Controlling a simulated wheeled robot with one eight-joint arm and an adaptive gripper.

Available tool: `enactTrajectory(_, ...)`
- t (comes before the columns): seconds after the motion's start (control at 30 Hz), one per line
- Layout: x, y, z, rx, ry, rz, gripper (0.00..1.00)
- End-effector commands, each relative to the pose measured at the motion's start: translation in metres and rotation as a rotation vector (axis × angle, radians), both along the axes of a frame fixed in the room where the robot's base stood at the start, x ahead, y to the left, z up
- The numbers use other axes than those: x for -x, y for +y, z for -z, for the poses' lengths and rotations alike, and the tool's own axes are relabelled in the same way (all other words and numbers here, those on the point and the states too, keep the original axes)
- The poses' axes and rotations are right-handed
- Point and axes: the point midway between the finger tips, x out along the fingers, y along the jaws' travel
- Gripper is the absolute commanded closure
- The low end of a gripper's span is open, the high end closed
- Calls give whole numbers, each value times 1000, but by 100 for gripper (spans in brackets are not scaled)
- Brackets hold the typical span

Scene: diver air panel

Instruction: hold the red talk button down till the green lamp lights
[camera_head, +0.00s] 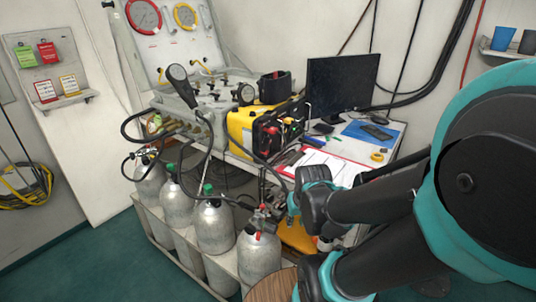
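A yellow case (240,131) with a dark front panel stands on the bench, right of the grey gauge panel. Red parts (270,139) and small coloured parts show on its front, too small to tell whether one is the talk button. I cannot make out a lit green lamp. My arm reaches in from the right, its teal and black links in front of the bench's right end. My gripper cannot be made out; the arm links hide part of the scene there.
Several grey gas cylinders (214,238) stand in a rack before the bench, with hoses looping above them. A black monitor (338,86), papers (325,163) and a blue folder (368,134) are on the desk. The green floor (95,250) at left is clear.

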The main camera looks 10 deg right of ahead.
Motion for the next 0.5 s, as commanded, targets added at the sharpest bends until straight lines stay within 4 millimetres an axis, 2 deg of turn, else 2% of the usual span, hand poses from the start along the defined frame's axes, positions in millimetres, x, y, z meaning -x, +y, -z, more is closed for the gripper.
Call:
enactTrajectory(0.03, 0, 0, 0, 0, 0, 0, 85)
enactTrajectory(0.17, 0, 0, 0, 0, 0, 0, 100)
enactTrajectory(0.5, 0, 0, 0, 0, 0, 0, 100)
